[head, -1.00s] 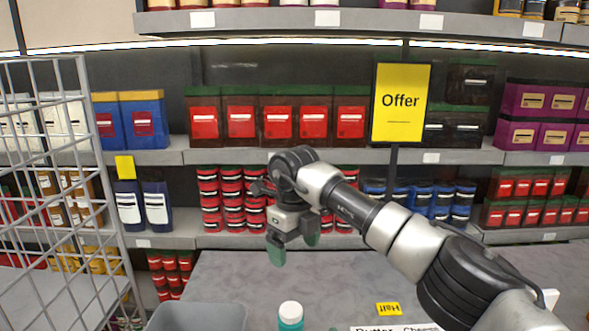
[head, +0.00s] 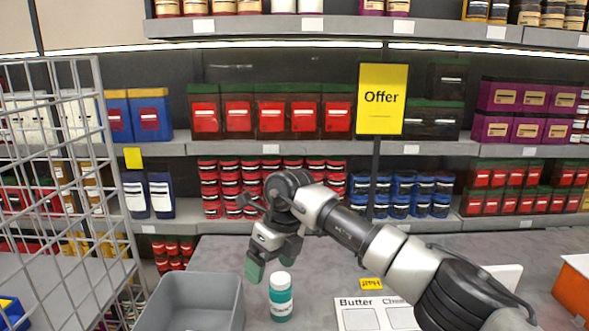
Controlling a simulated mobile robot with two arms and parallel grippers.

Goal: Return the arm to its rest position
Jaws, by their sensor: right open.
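My right arm comes in from the lower right in the head view. Its gripper (head: 272,261) hangs over the grey table with green-tipped fingers apart, open and empty. The fingers show just above and left of a teal bottle with a white cap (head: 281,299), which stands upright on the table. I cannot tell how far apart gripper and bottle are in depth. My left gripper is not in view.
A grey bin (head: 192,305) stands left of the bottle. A white board marked Butter (head: 358,318) and a yellow tag (head: 371,285) lie to the right. A wire rack (head: 62,190) stands at left, an orange box (head: 574,287) at right. Stocked shelves (head: 320,148) and a yellow Offer sign (head: 382,99) are behind.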

